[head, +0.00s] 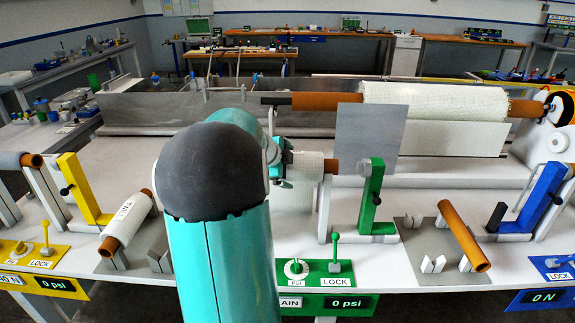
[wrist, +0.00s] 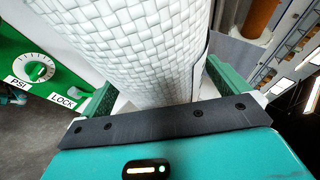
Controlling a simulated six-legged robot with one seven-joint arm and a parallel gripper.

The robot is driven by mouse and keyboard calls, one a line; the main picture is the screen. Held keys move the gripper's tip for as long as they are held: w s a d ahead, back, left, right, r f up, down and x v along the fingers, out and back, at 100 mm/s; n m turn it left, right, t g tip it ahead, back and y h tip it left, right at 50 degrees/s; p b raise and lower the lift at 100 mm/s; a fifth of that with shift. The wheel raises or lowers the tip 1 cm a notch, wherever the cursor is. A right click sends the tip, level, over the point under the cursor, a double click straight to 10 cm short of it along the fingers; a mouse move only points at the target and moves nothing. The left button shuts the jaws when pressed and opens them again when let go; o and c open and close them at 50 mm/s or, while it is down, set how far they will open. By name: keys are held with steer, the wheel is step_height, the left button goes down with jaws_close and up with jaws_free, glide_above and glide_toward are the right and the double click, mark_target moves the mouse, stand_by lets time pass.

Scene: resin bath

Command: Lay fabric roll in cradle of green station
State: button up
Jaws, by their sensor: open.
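The white fabric roll (head: 306,166) with a brown core end (head: 331,166) lies level at the green station, above its green panel (head: 315,272). The core's right end is at the top of a grey upright (head: 324,207), apparently resting there; my arm hides the left end. A green bracket (head: 373,200) stands to the right, apart from the core. In the wrist view the roll's woven surface (wrist: 135,45) fills the space between my fingers. My gripper (wrist: 160,88) is open around the roll; it is partly hidden behind my arm in the head view (head: 284,160).
A yellow station (head: 80,190) stands left, with a labelled white roll (head: 127,218) on a stand beside it. A bare brown core (head: 463,235) lies on a stand at right, before the blue station (head: 540,195). A large white roll (head: 435,103) spans the back.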

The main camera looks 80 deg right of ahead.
steer(key=v, duration=1.3)
steer(key=shift+a+r, duration=0.25)
steer(key=shift+r, duration=0.05)
steer(key=shift+w, duration=0.1)
